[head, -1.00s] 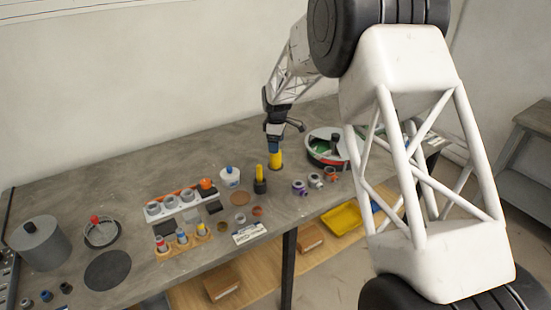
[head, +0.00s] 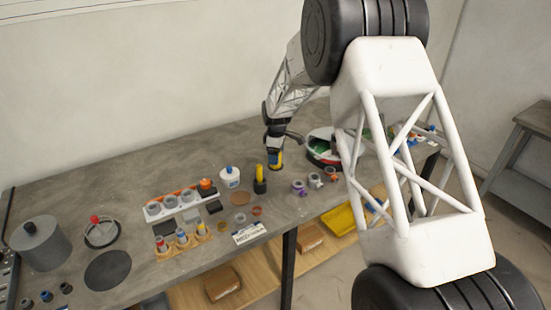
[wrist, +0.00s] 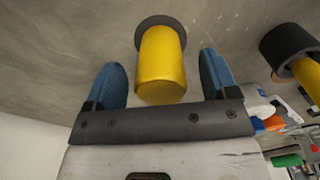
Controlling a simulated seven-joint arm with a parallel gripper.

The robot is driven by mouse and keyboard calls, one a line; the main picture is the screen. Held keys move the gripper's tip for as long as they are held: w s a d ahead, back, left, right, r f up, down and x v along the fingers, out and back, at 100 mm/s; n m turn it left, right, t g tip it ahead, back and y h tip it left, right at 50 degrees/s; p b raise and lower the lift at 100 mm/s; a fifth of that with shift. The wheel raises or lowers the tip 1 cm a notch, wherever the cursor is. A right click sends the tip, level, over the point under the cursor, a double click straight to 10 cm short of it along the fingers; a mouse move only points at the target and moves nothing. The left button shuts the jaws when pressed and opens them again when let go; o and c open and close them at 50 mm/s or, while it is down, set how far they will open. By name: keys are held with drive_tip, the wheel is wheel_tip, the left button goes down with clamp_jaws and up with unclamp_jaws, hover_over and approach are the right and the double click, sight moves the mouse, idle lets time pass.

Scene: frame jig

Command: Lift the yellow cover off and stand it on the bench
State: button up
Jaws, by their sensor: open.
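A yellow cylinder (wrist: 161,62), which looks like the cover, stands upright on a dark round base (wrist: 152,21) on the bench. My gripper (head: 275,163) points down at it. In the wrist view its two blue fingers are open, one on each side of the cylinder, with a visible gap on both sides. In the head view the fingers hide most of this cylinder. A second yellow cylinder (head: 259,172) stands in a dark holder (head: 260,187) to the left; in the wrist view that holder (wrist: 289,48) is at the right edge.
Left of the gripper are a white bottle with a blue cap (head: 229,177), a white rack of grey cups (head: 171,204) and a wooden holder with coloured pegs (head: 182,241). Small purple and grey parts (head: 299,187) lie to the right.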

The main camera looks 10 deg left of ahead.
drive_tip(key=shift+f, duration=0.4)
drive_tip(key=c, duration=0.9)
